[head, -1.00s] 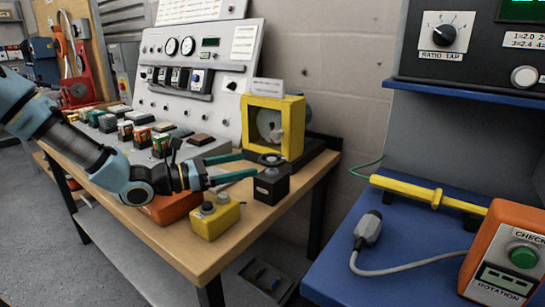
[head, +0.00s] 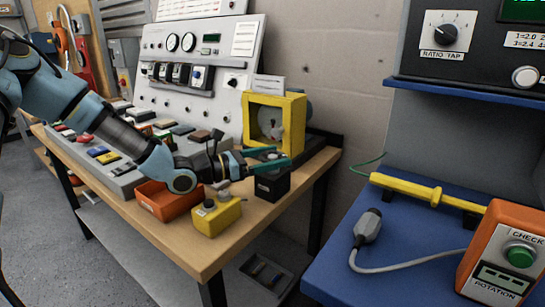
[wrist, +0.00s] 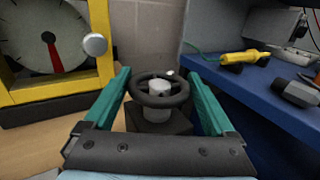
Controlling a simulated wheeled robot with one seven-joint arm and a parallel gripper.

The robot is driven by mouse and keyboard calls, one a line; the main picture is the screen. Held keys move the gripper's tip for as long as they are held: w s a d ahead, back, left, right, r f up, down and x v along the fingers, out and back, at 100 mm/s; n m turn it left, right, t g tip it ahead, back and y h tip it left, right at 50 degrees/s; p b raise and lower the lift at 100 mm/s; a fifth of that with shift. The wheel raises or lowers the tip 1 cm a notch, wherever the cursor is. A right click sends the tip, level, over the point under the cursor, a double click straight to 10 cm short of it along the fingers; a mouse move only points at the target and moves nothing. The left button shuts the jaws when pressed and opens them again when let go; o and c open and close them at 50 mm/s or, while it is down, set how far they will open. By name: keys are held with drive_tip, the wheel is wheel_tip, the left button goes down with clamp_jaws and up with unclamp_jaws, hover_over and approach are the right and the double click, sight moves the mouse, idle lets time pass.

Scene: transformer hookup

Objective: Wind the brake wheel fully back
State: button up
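The brake wheel (wrist: 158,90) is a small black handwheel on a grey hub, on top of a black box (head: 272,185) near the right end of the wooden bench. It lies flat. My gripper (head: 275,160) is level with the wheel; in the wrist view its green fingers (wrist: 160,95) are spread on either side of the wheel, with visible gaps. It is open and holds nothing. In the head view the fingers partly hide the wheel.
A yellow-framed dial (head: 272,101) with a red needle stands just behind the wheel; it shows a silver knob in the wrist view. A yellow button box (head: 217,217) and an orange bin (head: 167,199) are on the bench. A blue bench (head: 345,240) stands at right.

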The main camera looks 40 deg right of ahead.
sight(272, 155)
drive_tip(key=c, duration=0.9)
drive_tip(key=shift+o, duration=0.2)
drive_tip(key=shift+n+t+b, duration=0.4)
drive_tip(key=shift+n+t, duration=0.3)
drive_tip(key=shift+t, duration=0.3)
drive_tip(key=o, duration=1.1)
drive_tip(key=shift+r, duration=0.15)
wheel_tip(272, 155, up, 10)
drive_tip(key=shift+f, duration=0.1)
